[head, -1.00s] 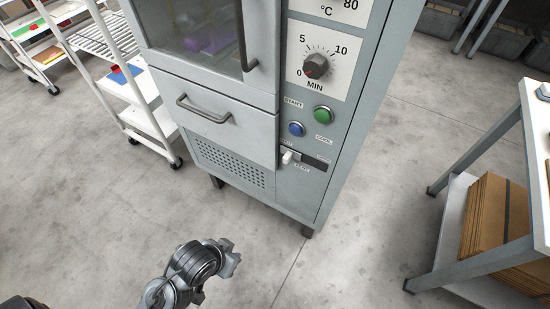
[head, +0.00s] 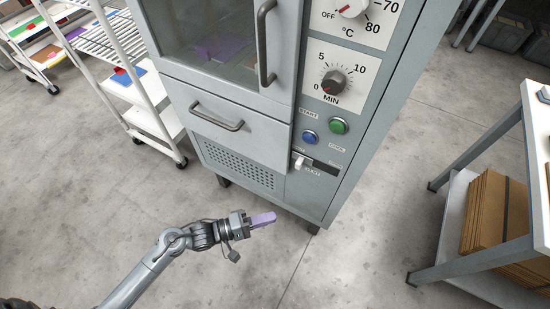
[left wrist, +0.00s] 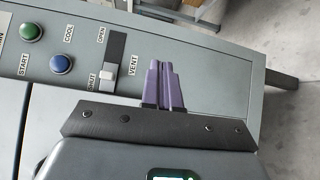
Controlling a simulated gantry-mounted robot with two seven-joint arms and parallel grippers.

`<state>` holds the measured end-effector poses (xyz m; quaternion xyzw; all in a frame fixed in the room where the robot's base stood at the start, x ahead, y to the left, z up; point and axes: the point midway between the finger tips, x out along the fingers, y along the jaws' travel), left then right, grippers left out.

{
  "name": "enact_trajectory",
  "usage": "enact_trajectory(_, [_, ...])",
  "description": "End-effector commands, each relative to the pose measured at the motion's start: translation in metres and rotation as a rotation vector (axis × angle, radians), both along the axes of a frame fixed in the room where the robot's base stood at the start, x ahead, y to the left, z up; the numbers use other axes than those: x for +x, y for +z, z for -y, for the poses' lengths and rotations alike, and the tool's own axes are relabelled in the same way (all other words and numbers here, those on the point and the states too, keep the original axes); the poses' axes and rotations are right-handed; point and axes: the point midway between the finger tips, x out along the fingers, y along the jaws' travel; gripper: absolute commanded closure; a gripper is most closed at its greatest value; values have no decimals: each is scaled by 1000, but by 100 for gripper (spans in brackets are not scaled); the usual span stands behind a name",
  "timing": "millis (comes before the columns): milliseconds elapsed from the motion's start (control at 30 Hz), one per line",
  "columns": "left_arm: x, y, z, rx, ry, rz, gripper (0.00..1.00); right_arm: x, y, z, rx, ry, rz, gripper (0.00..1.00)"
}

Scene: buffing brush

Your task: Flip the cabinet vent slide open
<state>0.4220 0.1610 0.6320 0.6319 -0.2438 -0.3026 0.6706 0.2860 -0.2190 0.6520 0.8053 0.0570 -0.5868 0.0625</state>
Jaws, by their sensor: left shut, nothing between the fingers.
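The cabinet vent slide is a white knob (head: 299,162) in a dark horizontal slot on the lower front panel of the grey cabinet (head: 340,180). In the left wrist view the knob (left wrist: 107,77) sits at the SHUT end of the slot, with the OPEN label at the other end and VENT beside it. My left gripper (head: 264,219) is in front of and below the slide, apart from it. Its purple fingers (left wrist: 163,85) are closed together and empty. They show to the right of the slot in the wrist view. My right gripper is not in view.
Blue (head: 309,137) and green (head: 339,125) buttons and a timer dial (head: 334,79) sit above the slide. A drawer handle (head: 216,118) juts out to the left. A white rack (head: 150,110) stands at left, a table with cardboard (head: 490,215) at right. Floor before the cabinet is clear.

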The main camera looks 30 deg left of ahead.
Motion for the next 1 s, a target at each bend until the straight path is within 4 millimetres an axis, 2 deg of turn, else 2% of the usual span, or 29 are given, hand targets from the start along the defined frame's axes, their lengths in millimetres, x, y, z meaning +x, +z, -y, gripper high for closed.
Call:
enact_trajectory(33, [8,15,-17,-40,-20,1,100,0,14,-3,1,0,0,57])
enact_trajectory(200, [43,43,-79,-18,-32,29,100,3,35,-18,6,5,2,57])
enact_trajectory(300, [61,63,-96,9,-26,64,100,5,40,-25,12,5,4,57])
enact_trajectory(400, [70,75,-96,17,-26,86,100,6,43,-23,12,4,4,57])
enact_trajectory(500, [72,79,-89,15,-26,95,100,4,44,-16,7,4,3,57])
enact_trajectory(633, [71,79,-87,14,-26,98,100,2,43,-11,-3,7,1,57])
enact_trajectory(867, [73,80,-92,18,-25,98,100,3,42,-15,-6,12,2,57])
enact_trajectory(1000, [77,78,-85,17,-26,99,100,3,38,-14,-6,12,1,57])
